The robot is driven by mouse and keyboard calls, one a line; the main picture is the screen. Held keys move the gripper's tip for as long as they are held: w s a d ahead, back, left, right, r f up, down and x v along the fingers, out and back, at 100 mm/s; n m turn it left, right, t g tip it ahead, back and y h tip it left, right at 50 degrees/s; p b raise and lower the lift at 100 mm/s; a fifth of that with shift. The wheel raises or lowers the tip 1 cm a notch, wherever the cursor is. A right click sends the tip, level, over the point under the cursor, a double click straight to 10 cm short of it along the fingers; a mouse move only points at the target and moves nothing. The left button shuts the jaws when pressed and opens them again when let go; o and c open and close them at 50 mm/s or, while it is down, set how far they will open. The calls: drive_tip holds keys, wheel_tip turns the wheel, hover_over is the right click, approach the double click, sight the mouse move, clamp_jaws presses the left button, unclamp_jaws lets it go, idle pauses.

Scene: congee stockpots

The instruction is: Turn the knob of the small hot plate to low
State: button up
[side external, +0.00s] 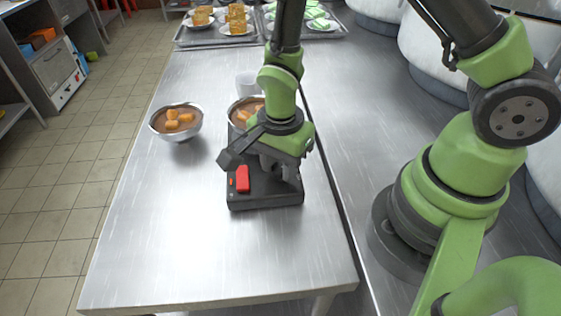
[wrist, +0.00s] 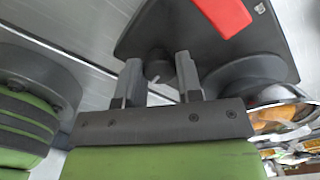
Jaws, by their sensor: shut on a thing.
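The small hot plate (side external: 262,201) is a dark grey box on the steel table, with a red part (side external: 242,179) on its top. In the wrist view the dark hot plate (wrist: 140,38) fills the upper middle, with the red part (wrist: 226,12) at the top. Its grey knob (wrist: 158,68) sits between the two fingers of my gripper (wrist: 160,78). The fingers are shut on the knob. In the side view my gripper (side external: 280,172) is low over the hot plate and hides the knob. The knob's setting cannot be read.
A metal bowl of brown food (side external: 177,121) stands left of the hot plate. Another bowl (side external: 243,104), partly hidden by my arm, is behind it, near a white cup (side external: 247,83). Trays (side external: 216,43) with plates are at the back. The front of the table is clear.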

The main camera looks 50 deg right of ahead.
drive_tip(key=shift+m, duration=0.6)
drive_tip(key=o, duration=0.9)
wheel_tip(320, 180, up, 10)
drive_tip(key=shift+f, duration=0.1)
wheel_tip(320, 180, up, 9)
drive_tip(key=n+t+y, duration=0.1)
drive_tip(key=n+t, duration=0.2)
drive_tip(key=n, duration=0.2)
hover_over(281, 167)
drive_tip(key=s+d, duration=0.2)
drive_tip(key=s+r+n+t, duration=0.1)
drive_tip(key=s+r+n, duration=0.1)
drive_tip(key=n, duration=0.1)
drive_tip(key=s+d+r+n+t, duration=0.1)
drive_tip(key=s+r+n, duration=0.2)
drive_tip(key=s+r+n+t+y, duration=0.1)
drive_tip(key=s+r+n+t, duration=0.1)
drive_tip(key=s+n, duration=0.1)
drive_tip(key=shift+s+d+r, duration=0.2)
drive_tip(key=shift+d, duration=0.1)
